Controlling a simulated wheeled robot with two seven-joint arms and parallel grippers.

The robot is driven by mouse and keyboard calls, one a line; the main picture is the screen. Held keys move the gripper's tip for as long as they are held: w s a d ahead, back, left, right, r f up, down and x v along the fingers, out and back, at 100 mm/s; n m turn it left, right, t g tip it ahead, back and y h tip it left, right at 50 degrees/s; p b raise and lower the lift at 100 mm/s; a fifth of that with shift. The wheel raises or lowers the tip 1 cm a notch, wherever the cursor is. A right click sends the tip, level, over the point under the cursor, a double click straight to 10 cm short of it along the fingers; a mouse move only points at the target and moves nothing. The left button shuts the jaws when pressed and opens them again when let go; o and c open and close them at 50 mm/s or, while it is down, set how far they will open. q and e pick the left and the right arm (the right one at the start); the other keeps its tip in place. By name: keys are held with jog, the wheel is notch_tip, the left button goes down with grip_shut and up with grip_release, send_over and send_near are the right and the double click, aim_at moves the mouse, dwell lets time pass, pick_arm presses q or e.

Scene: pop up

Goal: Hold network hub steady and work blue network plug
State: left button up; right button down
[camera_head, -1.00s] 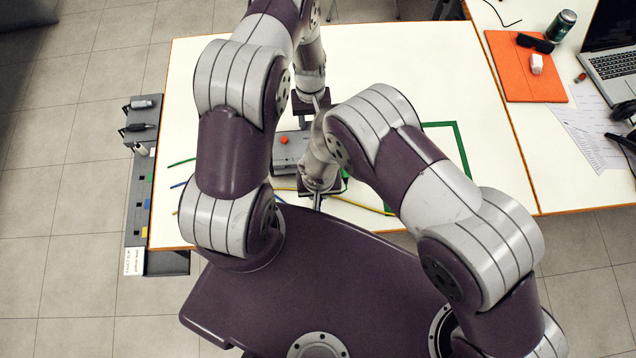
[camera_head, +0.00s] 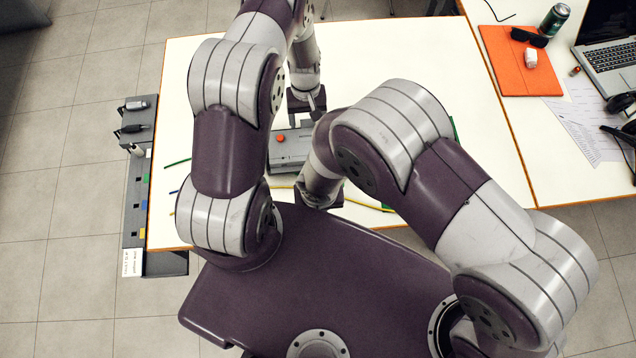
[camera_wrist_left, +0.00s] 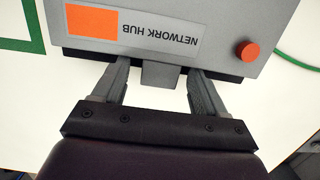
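The grey network hub (camera_head: 291,147) with a red button lies on the white table, partly covered by my right arm. Its label and button fill the top of the left wrist view (camera_wrist_left: 205,62). My left gripper (camera_head: 307,108) is at the hub's far edge. In the left wrist view its two fingers (camera_wrist_left: 158,88) stand apart on either side of a small dark tab on the hub's edge, with gaps. My right gripper (camera_head: 318,199) is at the table's near edge, close to the hub's near side; its fingertips are hidden. I cannot make out the blue network plug; a bit of blue cable (camera_head: 174,191) shows at left.
A green cable (camera_head: 178,163) and a yellow cable (camera_head: 365,204) lie near the hub. A grey rack (camera_head: 137,195) with coloured blocks runs along the table's left edge. An orange mat (camera_head: 519,70), a can and a laptop are at the right. The table's middle right is clear.

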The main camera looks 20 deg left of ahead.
pick_arm(q)
notch_tip(320, 180, up, 8)
jog(key=w, duration=0.1)
jog(key=shift+a, duration=0.35)
